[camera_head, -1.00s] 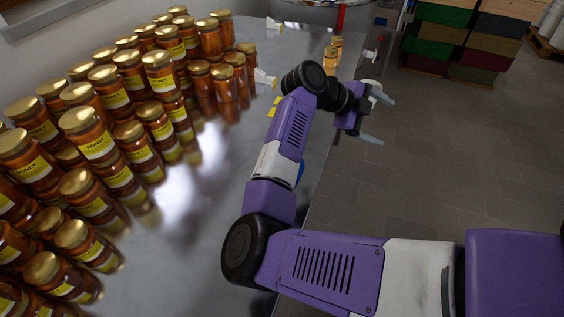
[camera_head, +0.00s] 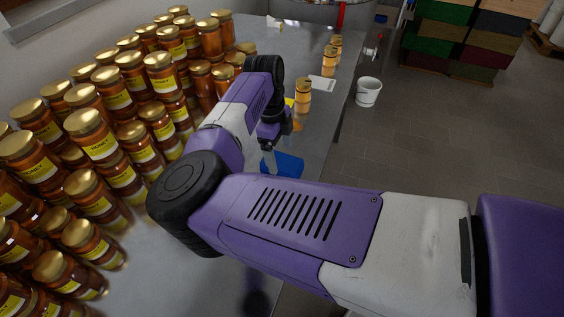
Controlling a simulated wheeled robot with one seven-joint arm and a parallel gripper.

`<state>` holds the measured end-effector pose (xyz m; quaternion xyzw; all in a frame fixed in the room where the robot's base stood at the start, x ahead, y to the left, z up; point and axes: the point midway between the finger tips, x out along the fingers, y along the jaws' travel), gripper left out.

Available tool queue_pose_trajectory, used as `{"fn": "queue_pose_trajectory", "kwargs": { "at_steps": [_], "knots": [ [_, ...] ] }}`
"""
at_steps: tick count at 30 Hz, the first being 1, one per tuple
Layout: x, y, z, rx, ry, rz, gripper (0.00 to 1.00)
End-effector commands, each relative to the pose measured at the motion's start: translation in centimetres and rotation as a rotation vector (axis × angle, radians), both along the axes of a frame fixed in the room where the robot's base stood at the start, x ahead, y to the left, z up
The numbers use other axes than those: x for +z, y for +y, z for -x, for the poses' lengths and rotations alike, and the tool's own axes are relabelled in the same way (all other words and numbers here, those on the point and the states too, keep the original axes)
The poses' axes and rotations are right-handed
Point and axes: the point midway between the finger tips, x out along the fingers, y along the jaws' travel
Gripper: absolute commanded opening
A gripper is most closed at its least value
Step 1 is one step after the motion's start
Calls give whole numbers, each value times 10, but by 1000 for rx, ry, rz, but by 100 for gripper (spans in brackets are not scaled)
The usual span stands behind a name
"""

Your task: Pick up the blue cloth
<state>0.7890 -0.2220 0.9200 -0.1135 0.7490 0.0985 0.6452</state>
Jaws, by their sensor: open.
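The blue cloth (camera_head: 288,166) lies flat on the metal table near its right edge. It shows just past my forearm, and part of it may be hidden behind the arm. My gripper (camera_head: 270,158) points down at the left side of the cloth. One pale finger shows at the cloth's left edge; the other is hidden or hard to make out. The gripper is open, and nothing shows between its fingers. I cannot tell whether the fingertip touches the cloth or the table.
Many honey jars (camera_head: 96,139) stand stacked on the left of the metal table (camera_head: 318,112). A few jars (camera_head: 303,94) stand along its right side, by a white card (camera_head: 321,83). A white bucket (camera_head: 368,92) is on the floor. Coloured crates (camera_head: 455,40) stand at the back right.

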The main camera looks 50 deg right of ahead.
Motion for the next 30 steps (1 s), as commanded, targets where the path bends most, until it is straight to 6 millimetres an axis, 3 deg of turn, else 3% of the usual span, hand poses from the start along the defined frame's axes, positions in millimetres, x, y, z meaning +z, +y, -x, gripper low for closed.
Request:
{"fn": "queue_pose_trajectory", "kwargs": {
  "at_steps": [6, 15, 25, 30],
  "knots": [
    [-25, -2, 2, 0, 2, 2, 87],
    [-30, -2, 2, 0, 0, 1, 85],
    [-29, -2, 2, 0, 1, 1, 21],
    [-29, -2, 2, 0, 1, 1, 21]
  ]
}}
